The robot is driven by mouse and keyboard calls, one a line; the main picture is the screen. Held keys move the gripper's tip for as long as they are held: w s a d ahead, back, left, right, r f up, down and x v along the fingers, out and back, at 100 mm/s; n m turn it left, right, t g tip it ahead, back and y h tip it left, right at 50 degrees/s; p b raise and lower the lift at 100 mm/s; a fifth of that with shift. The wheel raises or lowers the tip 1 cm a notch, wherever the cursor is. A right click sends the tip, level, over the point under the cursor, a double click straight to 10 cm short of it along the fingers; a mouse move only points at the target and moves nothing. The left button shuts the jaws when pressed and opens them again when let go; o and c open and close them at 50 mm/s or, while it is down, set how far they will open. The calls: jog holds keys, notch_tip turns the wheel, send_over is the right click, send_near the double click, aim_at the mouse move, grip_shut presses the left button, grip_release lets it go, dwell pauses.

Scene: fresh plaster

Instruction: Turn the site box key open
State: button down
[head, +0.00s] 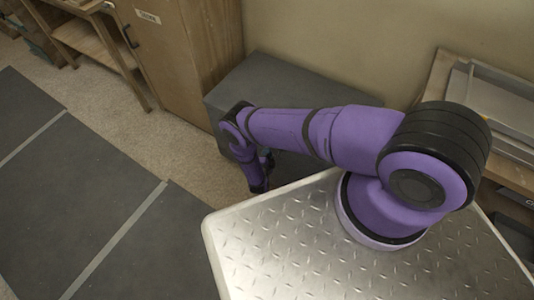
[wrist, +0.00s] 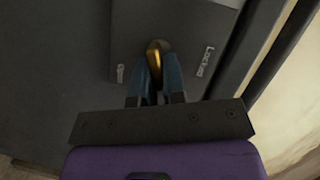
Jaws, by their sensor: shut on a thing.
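The site box (head: 275,88) is a dark grey box against the wall in the head view, partly hidden by my arm. In the wrist view its dark lock plate (wrist: 188,28) carries an "Open" label (wrist: 121,74) at the left and a "Locked" label (wrist: 206,61) at the right. A brass-coloured key (wrist: 157,47) stands between the labels, roughly upright in the picture. My gripper (wrist: 157,72) is shut on the key, with a blue finger on each side. The fingers hide the key's lower part. In the head view my arm hides the key.
A wooden cabinet (head: 170,50) stands left of the box, with a wooden bench (head: 95,45) beyond it. A wooden shelf (head: 440,72) with metal pieces is at the right. Dark floor mats (head: 80,200) lie at the left, with bare floor by the box.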

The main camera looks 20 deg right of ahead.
jog(key=c, duration=1.2)
grip_release()
jog(key=v, duration=1.1)
